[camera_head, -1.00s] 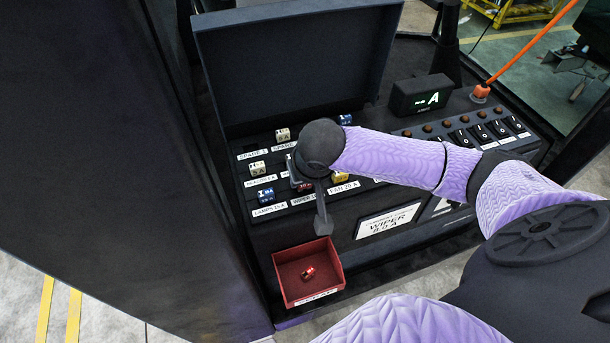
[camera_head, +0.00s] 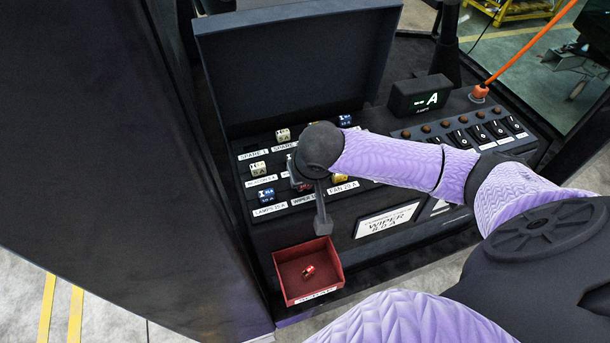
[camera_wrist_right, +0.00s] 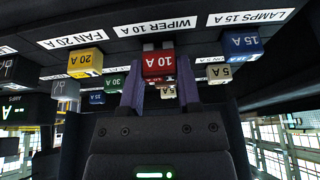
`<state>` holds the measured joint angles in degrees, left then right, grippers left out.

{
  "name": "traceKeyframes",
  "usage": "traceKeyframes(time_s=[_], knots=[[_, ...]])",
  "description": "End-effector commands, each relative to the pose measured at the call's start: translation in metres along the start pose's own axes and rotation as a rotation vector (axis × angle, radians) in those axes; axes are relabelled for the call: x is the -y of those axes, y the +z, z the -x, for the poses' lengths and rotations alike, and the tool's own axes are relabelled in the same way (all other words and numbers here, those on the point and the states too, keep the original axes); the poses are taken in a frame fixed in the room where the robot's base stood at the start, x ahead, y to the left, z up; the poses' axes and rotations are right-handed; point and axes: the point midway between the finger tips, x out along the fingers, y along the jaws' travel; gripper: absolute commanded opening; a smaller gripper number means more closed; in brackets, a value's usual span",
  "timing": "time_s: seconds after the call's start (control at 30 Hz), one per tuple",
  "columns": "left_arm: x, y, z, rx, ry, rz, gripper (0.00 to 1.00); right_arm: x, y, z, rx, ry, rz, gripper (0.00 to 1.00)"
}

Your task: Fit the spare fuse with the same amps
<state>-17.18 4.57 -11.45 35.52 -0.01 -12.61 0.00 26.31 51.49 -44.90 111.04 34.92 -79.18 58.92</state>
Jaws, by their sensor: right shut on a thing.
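My right gripper (camera_wrist_right: 159,76) is shut on a red 10 A fuse (camera_wrist_right: 158,62), at the WIPER 10 A label (camera_wrist_right: 154,24) of the fuse panel. In the head view my wrist covers most of this place, and only a bit of red shows beneath it. I cannot tell whether the fuse is fully seated. A small red fuse (camera_head: 308,271) lies in the red tray (camera_head: 335,264) in front of the panel. My left gripper is not in view.
Neighbouring fuses are a yellow 20 A (camera_wrist_right: 85,62), a blue 15 A (camera_wrist_right: 241,43) and a cream 5 A (camera_wrist_right: 219,72). The open lid (camera_head: 290,60) stands behind the panel. A display (camera_head: 421,96) and rocker switches (camera_head: 480,132) are at the right.

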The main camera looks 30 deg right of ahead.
Motion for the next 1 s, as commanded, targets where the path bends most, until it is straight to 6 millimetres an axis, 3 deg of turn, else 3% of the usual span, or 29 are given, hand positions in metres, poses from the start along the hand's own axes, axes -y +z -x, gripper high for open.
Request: traceKeyframes(time_s=[1.0], knots=[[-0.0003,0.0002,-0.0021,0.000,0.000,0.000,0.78,-0.0002,0.0031,-0.0080,0.000,0.001,-0.001,0.00]])
